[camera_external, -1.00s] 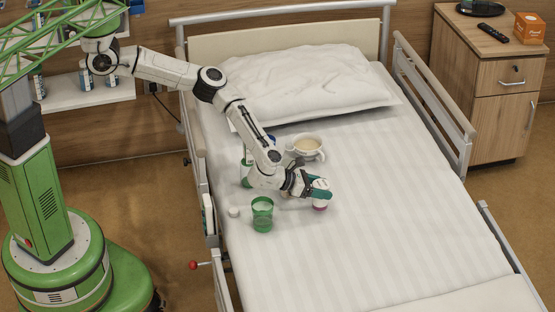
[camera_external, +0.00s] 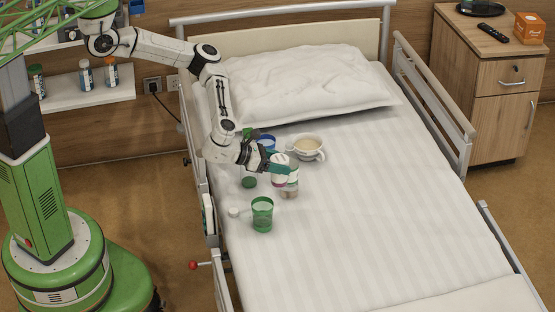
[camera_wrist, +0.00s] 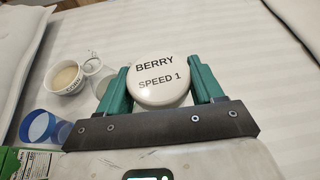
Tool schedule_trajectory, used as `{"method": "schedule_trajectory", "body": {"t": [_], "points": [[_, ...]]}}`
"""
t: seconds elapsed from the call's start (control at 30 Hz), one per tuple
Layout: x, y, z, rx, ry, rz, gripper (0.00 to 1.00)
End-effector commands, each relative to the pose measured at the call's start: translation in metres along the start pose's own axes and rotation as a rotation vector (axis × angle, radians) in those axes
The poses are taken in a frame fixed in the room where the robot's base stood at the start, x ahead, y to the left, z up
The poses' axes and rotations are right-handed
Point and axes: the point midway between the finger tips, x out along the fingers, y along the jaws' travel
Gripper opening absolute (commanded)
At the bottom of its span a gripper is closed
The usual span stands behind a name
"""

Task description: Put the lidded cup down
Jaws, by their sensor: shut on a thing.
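The lidded cup has a round white lid reading "BERRY SPEED 1" (camera_wrist: 160,76) in the wrist view. In the external view the cup (camera_external: 279,180) shows a pink patch low on its side. My gripper (camera_external: 279,168) is shut on it, with a teal finger on each side of the lid in the wrist view (camera_wrist: 160,85). The cup is partly hidden by the fingers in the external view. I cannot tell whether its base touches the bed.
A wide white cup with beige contents (camera_external: 308,146) stands behind right. A blue cup (camera_external: 267,141) is behind, a green tumbler (camera_external: 262,215) in front, and a small white item (camera_external: 233,212) at left. The sheet on the right (camera_external: 400,200) is clear.

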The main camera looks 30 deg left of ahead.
Motion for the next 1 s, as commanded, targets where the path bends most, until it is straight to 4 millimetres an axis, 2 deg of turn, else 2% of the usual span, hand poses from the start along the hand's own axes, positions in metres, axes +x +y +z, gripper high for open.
{"method": "schedule_trajectory", "body": {"t": [0.13,0.27,0.4,0.6,0.8,0.9,1.0], "points": [[-0.005,-0.021,0.014,-0.002,-0.003,-0.006,0.27],[-0.008,-0.062,0.042,-0.002,-0.002,-0.014,0.27],[-0.017,-0.114,0.084,-0.004,-0.002,-0.010,0.27],[-0.034,-0.171,0.140,-0.013,0.000,0.022,0.27],[-0.047,-0.207,0.181,-0.037,-0.002,0.090,0.27],[-0.049,-0.216,0.192,-0.055,-0.004,0.140,0.27],[-0.046,-0.221,0.193,-0.074,-0.008,0.198,0.27]]}}
